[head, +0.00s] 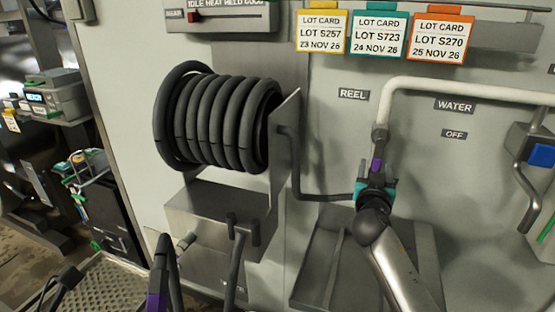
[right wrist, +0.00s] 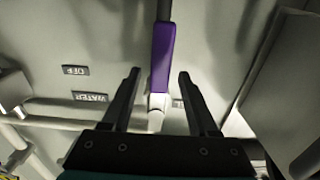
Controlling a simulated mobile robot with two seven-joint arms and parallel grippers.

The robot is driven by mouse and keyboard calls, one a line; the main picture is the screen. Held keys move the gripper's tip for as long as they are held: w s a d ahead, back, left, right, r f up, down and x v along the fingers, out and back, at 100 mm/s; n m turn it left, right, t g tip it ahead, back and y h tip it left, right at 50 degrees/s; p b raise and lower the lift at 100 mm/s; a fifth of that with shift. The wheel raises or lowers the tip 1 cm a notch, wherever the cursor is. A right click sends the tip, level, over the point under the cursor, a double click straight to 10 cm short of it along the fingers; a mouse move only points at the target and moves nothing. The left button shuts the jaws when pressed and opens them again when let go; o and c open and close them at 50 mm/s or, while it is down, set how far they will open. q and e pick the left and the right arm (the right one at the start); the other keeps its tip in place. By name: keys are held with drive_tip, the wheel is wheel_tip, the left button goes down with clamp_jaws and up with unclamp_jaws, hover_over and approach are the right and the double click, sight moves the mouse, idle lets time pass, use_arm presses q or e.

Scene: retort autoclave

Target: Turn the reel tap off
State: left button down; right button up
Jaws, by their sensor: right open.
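The reel tap's purple lever (head: 377,165) sits below the bend of the pale water pipe, near the REEL and WATER signs. In the right wrist view the lever (right wrist: 161,58) runs lengthwise along the pipe line, between the lines of my two fingers, with a gap on each side. It does not point toward the OFF sign (head: 454,134), which is off to its right in the head view. My right gripper (head: 376,180) is open at the tap, and its palm partly hides the tap body. I cannot tell whether a finger touches the lever. My left gripper is not clearly seen.
The black hose reel (head: 220,120) is at left, with its hose (head: 300,185) running to the tap. A metal tray (head: 345,265) is below my right gripper. Lot cards (head: 378,35) hang above. A blue-buttoned box (head: 541,155) is at right. Dark handles (head: 238,250) stand at lower left.

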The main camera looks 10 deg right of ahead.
drive_tip(key=shift+x, duration=0.95)
clamp_jaws()
idle(0.9)
